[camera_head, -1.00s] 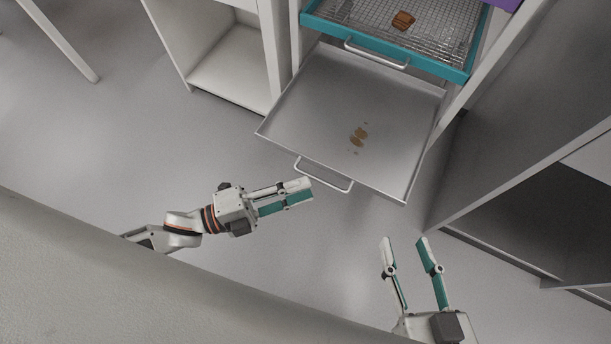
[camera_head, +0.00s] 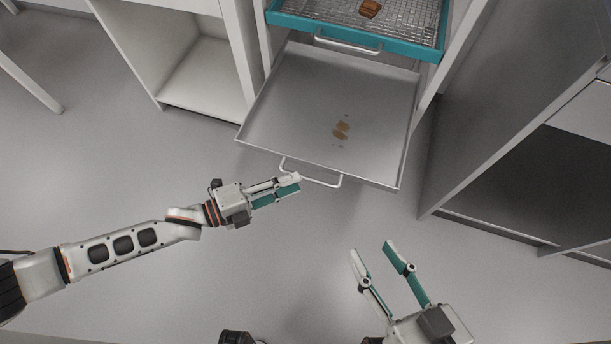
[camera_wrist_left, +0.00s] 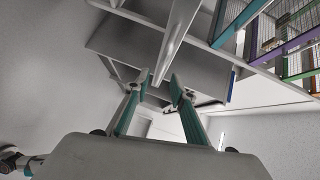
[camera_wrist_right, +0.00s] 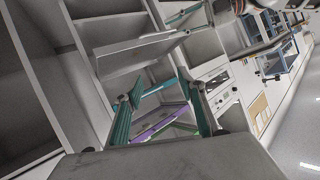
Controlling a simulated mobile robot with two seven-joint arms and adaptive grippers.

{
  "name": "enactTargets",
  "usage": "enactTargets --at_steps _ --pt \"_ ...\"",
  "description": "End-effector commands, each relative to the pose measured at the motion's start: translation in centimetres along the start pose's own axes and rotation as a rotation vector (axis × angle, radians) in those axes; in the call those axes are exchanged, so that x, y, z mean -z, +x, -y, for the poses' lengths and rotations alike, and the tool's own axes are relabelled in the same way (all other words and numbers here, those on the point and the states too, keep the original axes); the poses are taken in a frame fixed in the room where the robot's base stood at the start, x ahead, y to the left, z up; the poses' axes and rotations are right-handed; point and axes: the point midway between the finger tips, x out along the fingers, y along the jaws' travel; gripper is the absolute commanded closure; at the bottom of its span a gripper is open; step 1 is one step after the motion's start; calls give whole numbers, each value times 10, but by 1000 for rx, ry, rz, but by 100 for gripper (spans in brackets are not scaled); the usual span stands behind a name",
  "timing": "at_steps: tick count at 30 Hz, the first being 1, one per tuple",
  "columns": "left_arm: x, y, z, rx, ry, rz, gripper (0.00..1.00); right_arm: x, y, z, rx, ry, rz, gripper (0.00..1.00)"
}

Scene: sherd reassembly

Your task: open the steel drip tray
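The steel drip tray (camera_head: 270,115) is pulled well out below a teal-fronted mesh tray (camera_head: 420,48). A few brown flecks and small pieces (camera_head: 342,130) show on it. Its bar handle (camera_head: 325,184) is on the near edge. My left gripper (camera_head: 298,183) is at the handle's left part, its fingertips overlapping the bar in the head view; contact is unclear. The left wrist view shows its fingers (camera_wrist_left: 162,82) apart, with a pale bar-like edge (camera_wrist_left: 178,35) beyond and between them. My right gripper (camera_head: 371,250) is open and empty, nearer and right of the handle.
The mesh tray holds a brown sherd (camera_head: 369,9). A white open cabinet (camera_head: 205,85) stands left, and a grey open-shelf unit (camera_head: 500,120) stands right. The floor (camera_head: 130,180) in front of the tray is clear.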

Motion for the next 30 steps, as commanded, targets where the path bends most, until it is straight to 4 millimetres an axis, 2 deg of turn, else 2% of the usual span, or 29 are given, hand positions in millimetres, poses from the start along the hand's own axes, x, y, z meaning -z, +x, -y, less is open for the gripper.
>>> enactTargets --at_steps 3,9,14,21,24,30 --pt "2 20 -4 0 -6 -2 76 -8 0 7 11 49 7 60" --pt "1 44 -3 -1 -5 -1 76 -10 1 16 24 111 -2 60" --pt "1 51 -1 0 -2 -1 76 -8 1 20 31 141 -13 60" --pt "0 52 0 1 -1 0 76 -6 2 20 27 143 -15 60" --pt "0 52 0 0 -1 0 100 -7 2 19 25 141 -14 60" --pt "1 51 0 1 -1 0 100 -7 2 18 23 138 -13 60"
